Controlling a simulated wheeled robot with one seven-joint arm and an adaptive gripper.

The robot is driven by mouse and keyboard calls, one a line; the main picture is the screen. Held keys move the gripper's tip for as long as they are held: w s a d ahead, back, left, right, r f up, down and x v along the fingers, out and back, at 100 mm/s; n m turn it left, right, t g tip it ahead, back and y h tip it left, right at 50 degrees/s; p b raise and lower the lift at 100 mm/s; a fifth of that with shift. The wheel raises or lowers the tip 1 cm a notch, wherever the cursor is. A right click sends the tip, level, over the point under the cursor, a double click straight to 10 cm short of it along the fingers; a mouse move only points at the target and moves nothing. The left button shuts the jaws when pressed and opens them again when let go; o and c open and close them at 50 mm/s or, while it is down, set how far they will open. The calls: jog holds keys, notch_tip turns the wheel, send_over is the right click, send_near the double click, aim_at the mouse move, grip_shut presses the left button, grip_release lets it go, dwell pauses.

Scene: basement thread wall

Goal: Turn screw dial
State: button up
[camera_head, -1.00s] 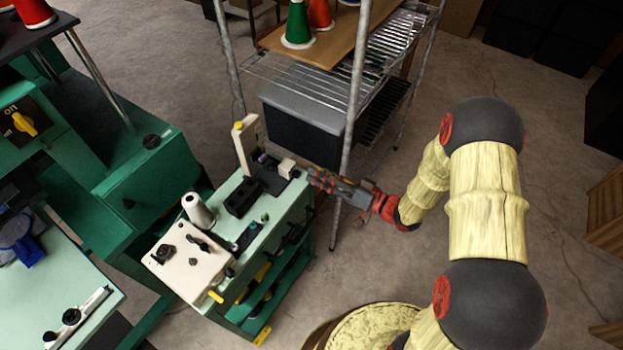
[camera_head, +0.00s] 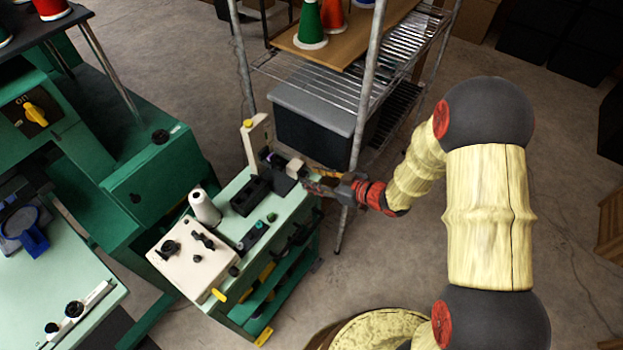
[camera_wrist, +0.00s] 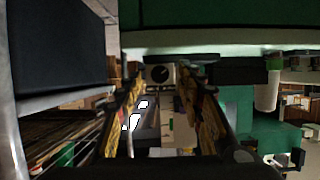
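A small cream block (camera_head: 295,167) sits at the back right end of the green sewing-type machine. In the wrist view, a dark round dial (camera_wrist: 160,73) shows on a pale square face, straight ahead between my fingers. I take it to be the screw dial; its face is hidden in the head view. My gripper (camera_head: 307,184) is just right of and below the cream block. In the wrist view, my gripper (camera_wrist: 164,84) is open, with one finger on each side of the dial and nothing held. I cannot tell whether a finger touches the block.
A wire shelf rack (camera_head: 372,80) stands close behind my gripper, with a grey-lidded bin (camera_head: 318,108) on it. A white thread cone (camera_head: 204,207) and a cream control box (camera_head: 192,256) are on the machine (camera_head: 238,190).

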jog(key=shift+w+a+f, duration=0.25)
jog(key=shift+w+a, duration=0.15)
jog(key=shift+a, duration=0.1)
jog(key=c, duration=0.3)
grip_shut()
